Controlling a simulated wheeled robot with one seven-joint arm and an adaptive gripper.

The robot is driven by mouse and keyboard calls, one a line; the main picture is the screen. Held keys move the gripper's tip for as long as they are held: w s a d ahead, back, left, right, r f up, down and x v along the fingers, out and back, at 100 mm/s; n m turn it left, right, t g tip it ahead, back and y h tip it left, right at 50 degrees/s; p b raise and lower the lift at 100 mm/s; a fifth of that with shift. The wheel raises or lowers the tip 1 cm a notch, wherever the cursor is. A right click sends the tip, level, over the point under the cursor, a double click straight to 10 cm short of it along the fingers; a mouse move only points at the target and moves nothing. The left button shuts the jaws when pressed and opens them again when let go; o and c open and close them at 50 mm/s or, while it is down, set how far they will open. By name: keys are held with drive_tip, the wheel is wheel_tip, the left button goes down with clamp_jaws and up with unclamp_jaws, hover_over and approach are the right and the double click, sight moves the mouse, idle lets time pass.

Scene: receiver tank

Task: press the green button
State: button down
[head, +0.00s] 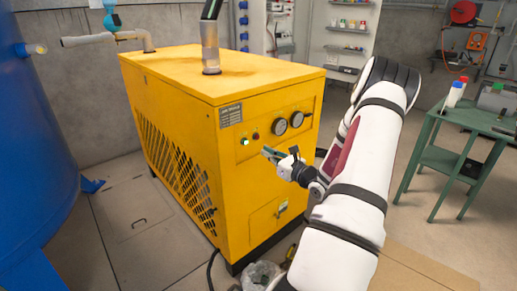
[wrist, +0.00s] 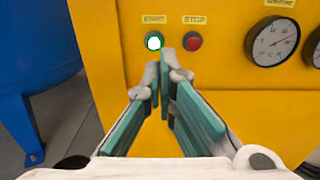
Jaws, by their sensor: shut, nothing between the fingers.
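The green button (head: 244,142) is on the front panel of the yellow machine (head: 185,85), glowing. In the wrist view the green button (wrist: 154,41) sits under a START label, just above and slightly left of the fingertips. The red button (wrist: 193,41) is to its right under a STOP label. My gripper (head: 266,152) is in front of the panel, to the right of and a little below the green button in the head view. In the wrist view my gripper (wrist: 164,55) is shut and empty. Whether the tips touch the panel cannot be told.
Two gauges (head: 288,122) sit right of the buttons; one gauge (wrist: 272,41) is large in the wrist view. A blue tank (head: 35,130) stands at the left. A green table (head: 455,140) is at the right. A bag (head: 262,275) lies on the floor.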

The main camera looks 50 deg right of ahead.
drive_tip(key=shift+v, duration=2.3)
